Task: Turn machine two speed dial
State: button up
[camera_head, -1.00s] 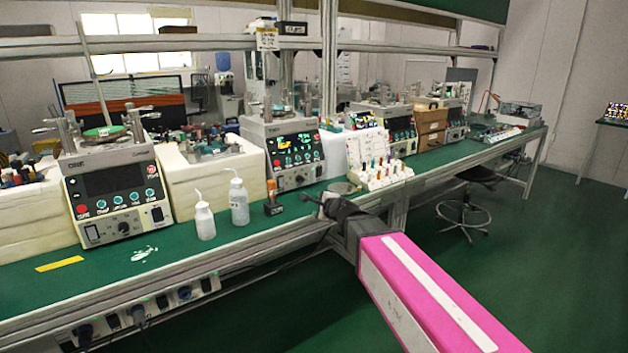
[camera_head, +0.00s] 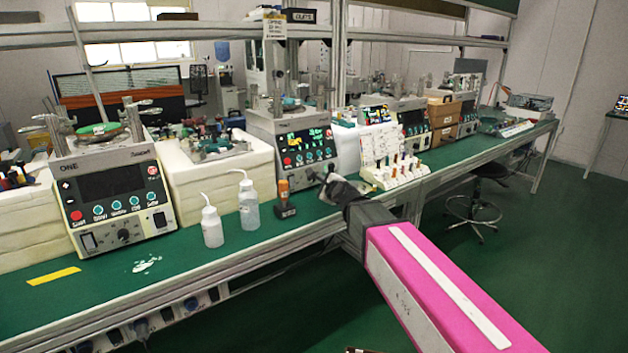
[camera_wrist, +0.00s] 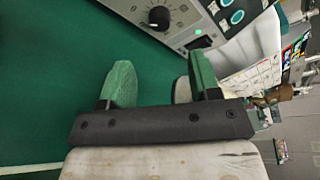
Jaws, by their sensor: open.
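Machine two (camera_head: 293,142), the second grey unit from the left, stands on the green bench with a lit dark screen and a row of round buttons. In the wrist view its panel (camera_wrist: 197,22) fills the top, tilted, and the black speed dial (camera_wrist: 158,18) with a white pointer and scale marks shows near the top edge. My gripper (camera_head: 330,178) is at the front right of machine two. In the wrist view its green-padded fingers (camera_wrist: 162,84) are apart, with the dial beyond their tips and not between them. A grey object (camera_wrist: 182,90) shows partly behind the right finger.
Machine one (camera_head: 112,195) stands at left. The bench front left of the bottles is mostly clear.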

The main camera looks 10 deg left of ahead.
aim_at(314, 179)
jog(key=x, duration=0.9)
jog(key=shift+w+a+f, duration=0.1)
jog(key=shift+w+a, duration=0.05)
jog(key=shift+w, duration=0.05)
jog(key=c, duration=0.9)
